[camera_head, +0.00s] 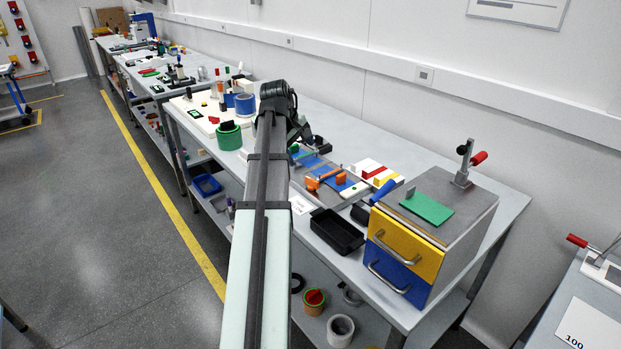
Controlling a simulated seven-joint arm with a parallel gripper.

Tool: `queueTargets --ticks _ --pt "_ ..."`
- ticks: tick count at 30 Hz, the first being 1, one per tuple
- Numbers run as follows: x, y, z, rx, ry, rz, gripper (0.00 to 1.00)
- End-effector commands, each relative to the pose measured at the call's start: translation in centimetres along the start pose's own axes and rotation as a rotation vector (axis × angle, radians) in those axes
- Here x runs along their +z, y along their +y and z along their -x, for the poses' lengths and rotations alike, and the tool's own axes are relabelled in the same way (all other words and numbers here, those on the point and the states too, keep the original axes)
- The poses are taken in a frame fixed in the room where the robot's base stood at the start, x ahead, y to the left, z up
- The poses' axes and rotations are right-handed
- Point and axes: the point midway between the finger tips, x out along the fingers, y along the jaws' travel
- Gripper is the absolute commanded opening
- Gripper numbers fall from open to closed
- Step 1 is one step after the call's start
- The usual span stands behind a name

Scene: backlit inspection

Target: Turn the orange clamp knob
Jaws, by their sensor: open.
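An orange knob-like piece (314,183) lies or stands on a grey fixture plate (301,176) on the long bench, just right of my arm. A second orange piece (341,178) is right beside it, near blue parts; at this size I cannot tell whether the two are one clamp. My gripper (303,130) is dark and small, partly hidden behind my arm's end. It is open and appears above the bench, farther back than the orange pieces and apart from them. Its fingertips are hard to make out.
A black tray (337,232) sits near the bench's front edge. A drawer cabinet (407,252) with yellow and blue fronts carries a green plate (427,208) and a red-handled toggle clamp (465,163). Red, white and yellow blocks (372,171) stand behind. A green roll (229,135) is left of my arm.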

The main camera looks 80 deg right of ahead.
Motion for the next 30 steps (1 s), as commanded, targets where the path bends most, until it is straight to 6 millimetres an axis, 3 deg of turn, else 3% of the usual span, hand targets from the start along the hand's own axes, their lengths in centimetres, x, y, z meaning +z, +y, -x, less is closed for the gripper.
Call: queueTargets --ticks 21,30 --pt "0.19 -0.12 -0.04 -0.001 -0.031 -1.274 0.85" --pt "0.2 -0.14 -0.09 0.003 -0.033 -1.524 0.85"
